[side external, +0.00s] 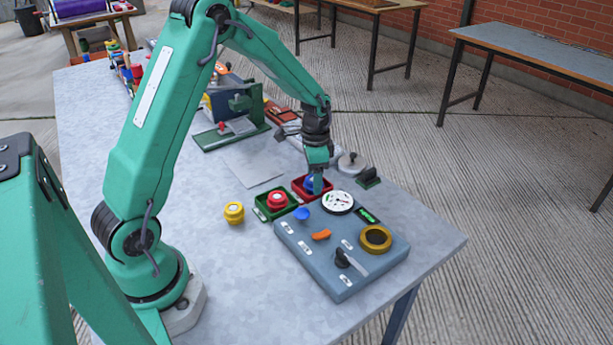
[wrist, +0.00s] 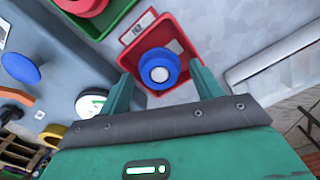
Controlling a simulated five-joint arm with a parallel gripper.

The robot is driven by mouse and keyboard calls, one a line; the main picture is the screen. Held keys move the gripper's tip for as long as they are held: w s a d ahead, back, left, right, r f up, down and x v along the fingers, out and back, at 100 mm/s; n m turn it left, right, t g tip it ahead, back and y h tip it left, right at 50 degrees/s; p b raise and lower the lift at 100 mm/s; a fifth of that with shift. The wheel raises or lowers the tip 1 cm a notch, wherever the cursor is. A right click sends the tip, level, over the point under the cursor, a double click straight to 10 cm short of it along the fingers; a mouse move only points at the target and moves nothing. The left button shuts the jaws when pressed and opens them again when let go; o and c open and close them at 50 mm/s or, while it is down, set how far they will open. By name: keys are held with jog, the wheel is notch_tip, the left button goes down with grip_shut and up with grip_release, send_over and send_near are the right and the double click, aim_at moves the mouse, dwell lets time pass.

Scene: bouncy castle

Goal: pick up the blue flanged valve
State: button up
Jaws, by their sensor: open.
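The blue flanged valve (wrist: 159,70) sits in a small red tray (wrist: 130,52) and shows a pale round top in the wrist view. In the side external view the valve (side external: 312,184) is partly hidden behind my gripper (side external: 318,184), which is over the red tray (side external: 299,191). In the wrist view my gripper (wrist: 160,88) is open, with one finger on each side of the valve's near edge. I cannot tell whether either finger touches the valve.
A green tray (side external: 263,212) with a red valve (side external: 277,201) stands beside the red tray. A yellow valve (side external: 234,212) is on the table to its left. A blue-grey panel (side external: 325,268) with a dial (side external: 338,202) and knobs lies in front. Bare table lies at the front left.

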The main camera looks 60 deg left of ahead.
dwell(0.4)
jog(key=c, duration=1.3)
jog(key=shift+o, duration=0.2)
jog(key=shift+r, duration=0.45)
notch_tip(320, 180, up, 3)
jog(key=shift+r, duration=0.1)
jog(key=s+d+r, duration=0.3)
jog(key=d+r, duration=0.4)
jog(key=d, duration=0.4)
jog(key=shift+s, duration=0.35)
jog(key=shift+r, duration=0.1)
jog(key=shift+r, duration=1.85)
jog(key=shift+d, duration=0.1)
